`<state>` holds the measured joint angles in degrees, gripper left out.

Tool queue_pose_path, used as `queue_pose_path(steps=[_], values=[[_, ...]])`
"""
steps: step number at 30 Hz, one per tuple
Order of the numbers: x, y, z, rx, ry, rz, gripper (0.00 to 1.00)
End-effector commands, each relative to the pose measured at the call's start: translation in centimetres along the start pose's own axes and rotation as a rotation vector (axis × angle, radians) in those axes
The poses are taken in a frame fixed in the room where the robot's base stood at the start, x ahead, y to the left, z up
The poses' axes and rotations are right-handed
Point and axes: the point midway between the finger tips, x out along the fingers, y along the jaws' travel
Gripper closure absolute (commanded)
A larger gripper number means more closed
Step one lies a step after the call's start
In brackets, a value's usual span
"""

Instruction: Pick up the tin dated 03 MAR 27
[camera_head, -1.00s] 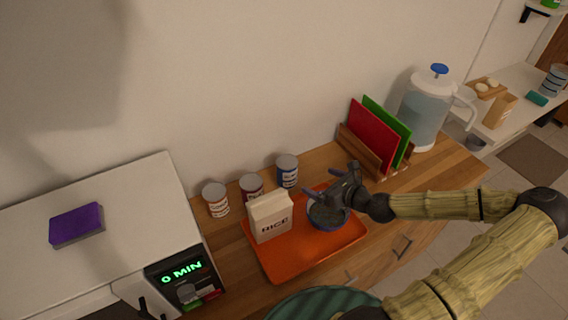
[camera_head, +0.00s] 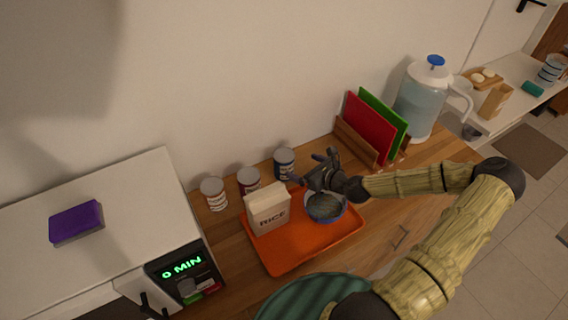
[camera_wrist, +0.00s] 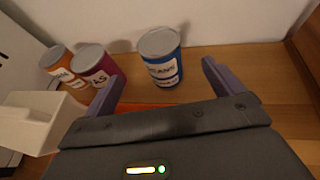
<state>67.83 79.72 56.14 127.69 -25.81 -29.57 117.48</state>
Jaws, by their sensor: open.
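Three tins stand in a row by the wall: an orange and white tin (camera_head: 214,194), a dark red tin (camera_head: 249,180) and a blue tin (camera_head: 284,164). In the wrist view the orange tin (camera_wrist: 62,66), the purple-red tin (camera_wrist: 97,68) and the blue tin (camera_wrist: 161,57) show grey lids and white labels. Their dates are too small to read. My gripper (camera_head: 318,170) is open and empty, just right of the blue tin. In the wrist view the blue tin stands ahead, between the lines of the two fingers (camera_wrist: 160,82), apart from them.
A rice box (camera_head: 268,210) and a blue-rimmed bowl (camera_head: 325,207) stand on an orange tray (camera_head: 290,256). A rack with red and green boards (camera_head: 369,129) and a water jug (camera_head: 420,98) stand right. A microwave (camera_head: 180,266) is left.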

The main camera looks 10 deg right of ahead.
Motion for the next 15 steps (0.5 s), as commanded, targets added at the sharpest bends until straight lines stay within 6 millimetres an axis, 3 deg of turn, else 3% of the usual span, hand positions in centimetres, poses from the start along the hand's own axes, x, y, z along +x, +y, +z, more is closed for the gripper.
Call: queue_pose_path(steps=[9, 15], values=[[5.0, 0.1, 0.2, -0.001, 0.0, 0.002, 0.07], [6.1, 0.0, 0.0, -0.002, 0.0, 0.0, 0.07]])
